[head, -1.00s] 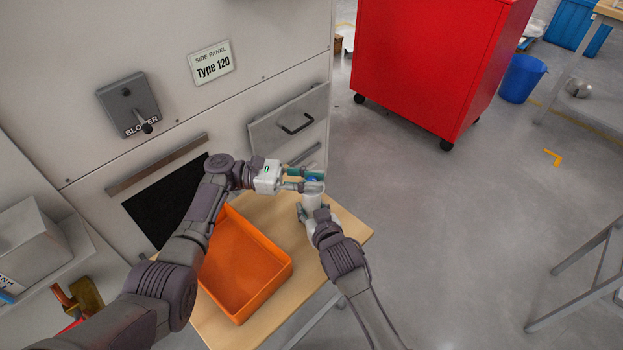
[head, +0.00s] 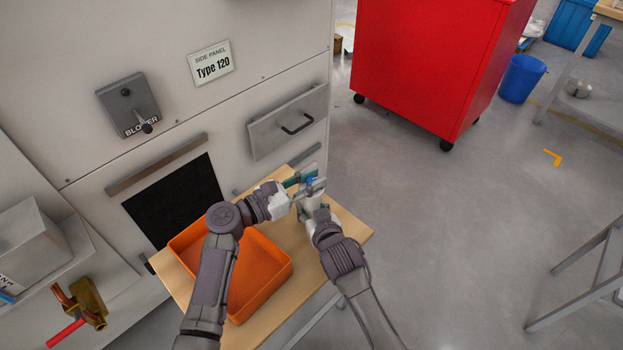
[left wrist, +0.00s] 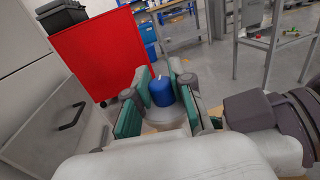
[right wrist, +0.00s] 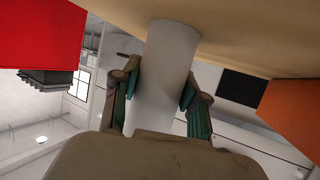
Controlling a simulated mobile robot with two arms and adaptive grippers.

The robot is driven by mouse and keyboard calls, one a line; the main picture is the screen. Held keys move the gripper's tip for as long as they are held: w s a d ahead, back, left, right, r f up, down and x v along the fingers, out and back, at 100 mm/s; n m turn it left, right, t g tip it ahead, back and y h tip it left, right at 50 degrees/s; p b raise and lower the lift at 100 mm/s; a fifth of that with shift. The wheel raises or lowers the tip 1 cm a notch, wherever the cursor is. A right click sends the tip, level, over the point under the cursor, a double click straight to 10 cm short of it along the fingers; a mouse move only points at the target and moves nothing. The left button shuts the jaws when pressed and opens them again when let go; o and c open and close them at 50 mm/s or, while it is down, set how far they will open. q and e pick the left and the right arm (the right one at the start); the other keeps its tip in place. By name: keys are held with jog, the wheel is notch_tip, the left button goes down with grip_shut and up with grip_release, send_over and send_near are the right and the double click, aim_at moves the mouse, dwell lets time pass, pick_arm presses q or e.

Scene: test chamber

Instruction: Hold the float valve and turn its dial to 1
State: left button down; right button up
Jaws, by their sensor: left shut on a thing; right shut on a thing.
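The float valve is a white cylinder (right wrist: 168,75) with a blue dial (left wrist: 162,92) on top. In the head view the dial (head: 312,181) is a small blue patch between my left fingers. My left gripper (head: 313,184) is shut on the dial, one finger on each side of it. My right gripper (right wrist: 160,90) is shut on the white body and holds it roughly upright above the table. The dial's numbers and its setting cannot be read. The grippers hide much of the valve in the head view.
An orange bin (head: 262,262) stands on the small wooden table (head: 345,232), close under my left arm. A grey machine panel (head: 80,50) with a drawer (head: 288,122) is behind. A red cabinet (head: 425,65) stands beyond, with open floor to the right.

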pick_arm(q)
jog(key=shift+n+t+y, duration=0.4)
jog(key=shift+t, duration=0.1)
jog(key=c, duration=1)
grip_release()
jog(key=shift+a, duration=0.1)
jog(key=v, duration=1.2)
